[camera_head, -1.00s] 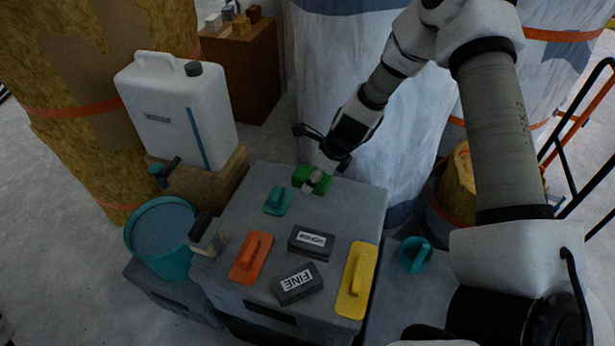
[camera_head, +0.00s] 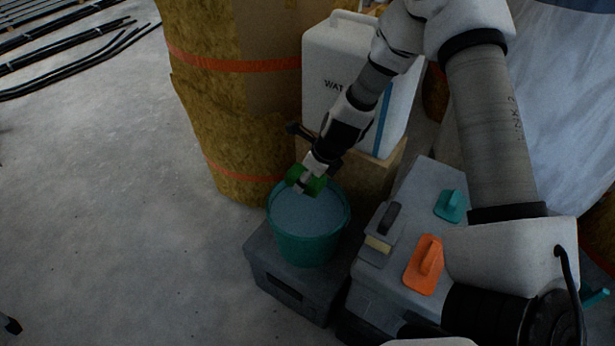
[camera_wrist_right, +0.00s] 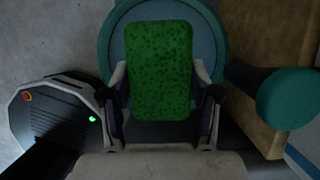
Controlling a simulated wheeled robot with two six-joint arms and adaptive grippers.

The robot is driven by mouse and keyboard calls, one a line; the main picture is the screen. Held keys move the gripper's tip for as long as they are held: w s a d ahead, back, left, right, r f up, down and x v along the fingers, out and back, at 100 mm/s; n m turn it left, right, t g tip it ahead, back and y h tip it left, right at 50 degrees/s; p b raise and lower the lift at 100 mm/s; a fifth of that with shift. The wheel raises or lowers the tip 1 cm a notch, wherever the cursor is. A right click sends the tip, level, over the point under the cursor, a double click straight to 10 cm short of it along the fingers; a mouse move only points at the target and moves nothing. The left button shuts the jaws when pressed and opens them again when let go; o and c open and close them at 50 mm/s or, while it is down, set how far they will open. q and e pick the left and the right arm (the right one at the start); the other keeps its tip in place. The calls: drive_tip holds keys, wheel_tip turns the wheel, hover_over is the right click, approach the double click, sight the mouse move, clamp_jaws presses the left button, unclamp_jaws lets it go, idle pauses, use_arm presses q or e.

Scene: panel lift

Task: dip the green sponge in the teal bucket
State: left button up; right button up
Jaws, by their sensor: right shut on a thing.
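The teal bucket (camera_head: 308,250) stands on a grey case and holds greyish water up near its rim. My right gripper (camera_head: 309,181) is shut on the green sponge (camera_head: 294,174) above the far side of the bucket's opening. In the right wrist view the sponge (camera_wrist_right: 160,70) is held between both fingers of my gripper (camera_wrist_right: 161,100), with the bucket's rim (camera_wrist_right: 112,30) around and behind it. I cannot tell from these frames whether the sponge touches the water. My left gripper is not in view.
A white water container (camera_head: 345,70) on a wooden block (camera_head: 378,175) stands right behind the bucket. Its teal tap (camera_wrist_right: 285,98) is close to my right gripper.

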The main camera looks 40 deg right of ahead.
drive_tip(key=shift+s+d+f+b, duration=0.1)
drive_tip(key=shift+d+f+b, duration=0.15)
drive_tip(key=shift+f, duration=0.25)
drive_tip(key=shift+f+b, duration=0.25)
drive_tip(key=shift+b, duration=0.05)
wheel_tip(320, 180, down, 10)
drive_tip(key=b, duration=0.9)
drive_tip(key=shift+b, duration=0.4)
drive_tip(key=shift+r, duration=0.15)
wheel_tip(320, 180, up, 9)
drive_tip(key=p, duration=0.8)
drive_tip(key=shift+p, duration=0.4)
drive_tip(key=shift+f, duration=0.2)
